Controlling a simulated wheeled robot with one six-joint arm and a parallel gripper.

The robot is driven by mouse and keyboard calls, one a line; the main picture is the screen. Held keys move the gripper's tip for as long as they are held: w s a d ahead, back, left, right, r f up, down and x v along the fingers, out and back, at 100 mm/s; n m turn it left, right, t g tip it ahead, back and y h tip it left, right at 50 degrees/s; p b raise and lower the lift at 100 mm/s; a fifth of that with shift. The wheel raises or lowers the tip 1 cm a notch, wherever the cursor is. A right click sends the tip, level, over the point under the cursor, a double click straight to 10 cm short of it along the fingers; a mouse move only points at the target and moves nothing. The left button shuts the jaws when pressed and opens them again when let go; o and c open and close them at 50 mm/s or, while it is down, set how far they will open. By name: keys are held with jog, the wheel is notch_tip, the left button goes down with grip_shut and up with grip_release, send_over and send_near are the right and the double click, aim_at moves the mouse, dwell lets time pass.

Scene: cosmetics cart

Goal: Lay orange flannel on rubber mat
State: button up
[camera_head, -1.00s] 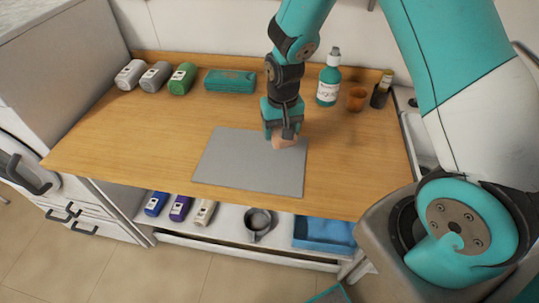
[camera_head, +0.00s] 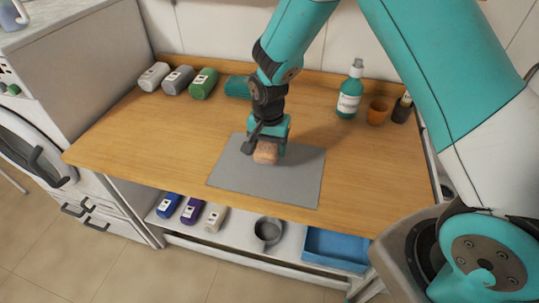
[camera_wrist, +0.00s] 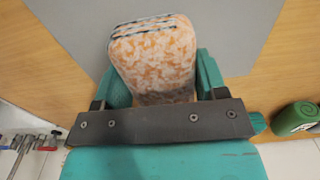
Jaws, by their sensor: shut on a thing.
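The orange flannel (camera_wrist: 152,58) is a folded, mottled orange and white cloth with dark edge lines. My gripper (camera_wrist: 160,85) is shut on it, with a teal finger at each side, in the wrist view. In the head view the flannel (camera_head: 265,152) hangs under my gripper (camera_head: 268,142), over the upper middle of the grey rubber mat (camera_head: 285,182). The mat also shows behind the flannel in the wrist view (camera_wrist: 225,30). I cannot tell whether the flannel touches the mat.
Rolled grey and green cloths (camera_head: 203,83) and a teal stack (camera_head: 237,87) lie along the back left. A teal bottle (camera_head: 349,92), an orange cup (camera_head: 377,113) and a dark bottle (camera_head: 402,108) stand at the back right. A lower shelf holds a grey mug (camera_head: 268,231) and a blue tray (camera_head: 338,247).

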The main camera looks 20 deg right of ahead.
jog(key=shift+f+p, duration=0.5)
jog(key=shift+f, duration=2.2)
jog(key=o, duration=0.8)
jog(key=shift+f, duration=0.1)
jog(key=shift+o, duration=0.2)
notch_tip(320, 180, up, 12)
jog(key=b, duration=0.3)
jog(key=shift+n+y, duration=0.4)
jog(key=shift+n, duration=0.5)
jog(key=s+r, duration=0.1)
jog(key=r, duration=0.1)
jog(key=s+a+r, duration=0.1)
jog(key=r, duration=0.1)
jog(key=shift+s+r, duration=0.1)
jog(key=shift+s, duration=0.25)
jog(key=s+a+r+n+y, duration=0.1)
jog(key=s+r+n, duration=0.5)
jog(key=s, duration=0.5)
jog(key=s+a+r+n+y, duration=0.2)
jog(key=s+r+n, duration=0.3)
jog(key=s, duration=0.5)
jog(key=shift+s+r+n+y, duration=0.3)
jog(key=shift+s+r+n, duration=0.1)
jog(key=shift+n, duration=0.4)
